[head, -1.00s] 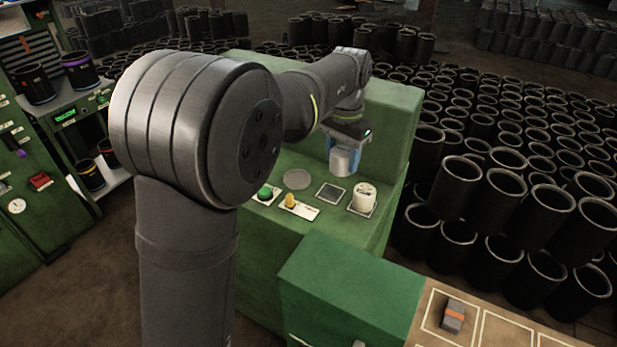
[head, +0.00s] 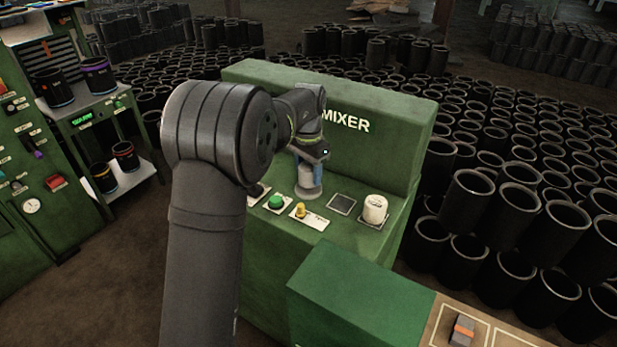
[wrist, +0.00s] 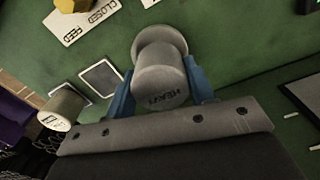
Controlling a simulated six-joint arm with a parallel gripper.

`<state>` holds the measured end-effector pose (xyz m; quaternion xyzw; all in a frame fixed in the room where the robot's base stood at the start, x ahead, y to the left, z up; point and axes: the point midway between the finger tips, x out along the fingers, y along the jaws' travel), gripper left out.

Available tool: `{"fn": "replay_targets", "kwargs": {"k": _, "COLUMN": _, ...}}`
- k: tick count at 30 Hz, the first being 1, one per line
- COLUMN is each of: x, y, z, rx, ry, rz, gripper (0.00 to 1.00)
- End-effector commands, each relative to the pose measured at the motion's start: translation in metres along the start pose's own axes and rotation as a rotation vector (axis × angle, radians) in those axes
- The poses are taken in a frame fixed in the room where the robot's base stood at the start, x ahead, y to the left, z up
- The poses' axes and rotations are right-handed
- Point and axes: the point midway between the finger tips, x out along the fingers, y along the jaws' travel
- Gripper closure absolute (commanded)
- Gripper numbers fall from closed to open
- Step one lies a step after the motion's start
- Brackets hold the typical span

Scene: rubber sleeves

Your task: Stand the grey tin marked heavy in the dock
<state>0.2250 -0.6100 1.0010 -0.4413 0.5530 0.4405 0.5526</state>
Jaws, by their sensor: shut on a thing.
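The grey tin (head: 306,180) is upright between the blue fingers of my gripper (head: 308,165). In the wrist view the tin (wrist: 162,88) has lettering that seems to read HEAVY, and my gripper (wrist: 163,90) is shut on its sides. A round grey disc (head: 310,193), which may be the dock, lies right under the tin on the green mixer top. The disc also shows behind the tin in the wrist view (wrist: 160,38). The tin covers much of the disc; I cannot tell whether they touch.
To the right are a dark square pad (head: 342,204) and a white tin (head: 374,208). In front are a green button (head: 275,203) and a yellow knob (head: 300,211) on a FEED CLOSED plate. The MIXER back wall (head: 385,112) rises behind.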

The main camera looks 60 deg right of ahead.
Motion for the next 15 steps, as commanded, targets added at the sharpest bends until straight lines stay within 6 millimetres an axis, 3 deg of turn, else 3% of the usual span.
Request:
{"fn": "replay_targets", "kwargs": {"k": 4, "x": 0.021, "y": 0.000, "z": 0.000, "rx": 0.000, "ry": 0.000, "rz": 0.000, "gripper": 0.79}}
{"fn": "replay_targets", "kwargs": {"k": 15, "x": 0.025, "y": 0.001, "z": 0.000, "rx": 0.000, "ry": 0.001, "rz": 0.000, "gripper": 0.79}}
